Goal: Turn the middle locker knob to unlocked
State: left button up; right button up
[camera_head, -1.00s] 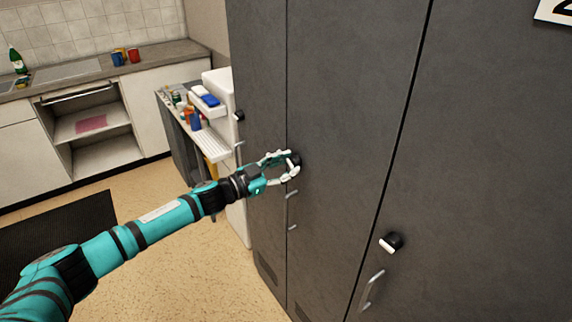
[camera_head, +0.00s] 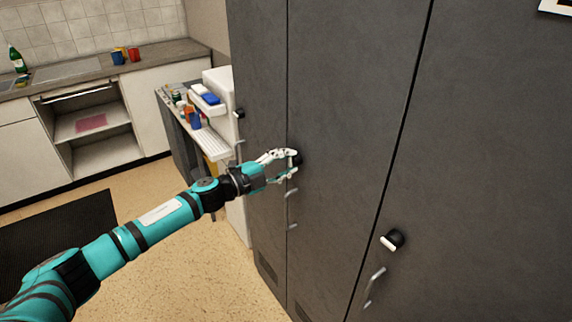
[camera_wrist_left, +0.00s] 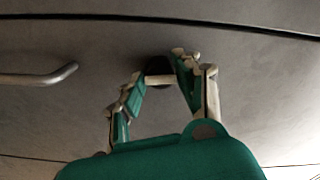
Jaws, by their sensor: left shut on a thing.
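The middle locker's knob (camera_head: 297,158) is black and sits on the grey middle door (camera_head: 345,130), mostly hidden behind my left gripper in the head view. My left gripper (camera_head: 289,164) reaches it from the left. In the left wrist view the knob (camera_wrist_left: 156,70) is a dark disc with a pale bar (camera_wrist_left: 160,80) across it, and my left gripper (camera_wrist_left: 162,78) has its fingers on both sides of that bar, shut on it. The bar lies roughly level in that view. My right gripper is not in view.
The right locker's knob (camera_head: 392,240) and handle (camera_head: 374,286) are nearer, at lower right. The left locker's knob (camera_head: 239,114) is farther off. The middle door's handle (camera_head: 292,208) is just below my gripper. A stocked side table (camera_head: 180,125) stands beyond the lockers.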

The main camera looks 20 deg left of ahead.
pick_arm(q)
jog(key=shift+m, duration=0.6)
jog(key=o, duration=1.1)
jog(key=shift+o, duration=0.2)
jog(key=shift+s, duration=0.1)
jog(key=v, duration=1.2)
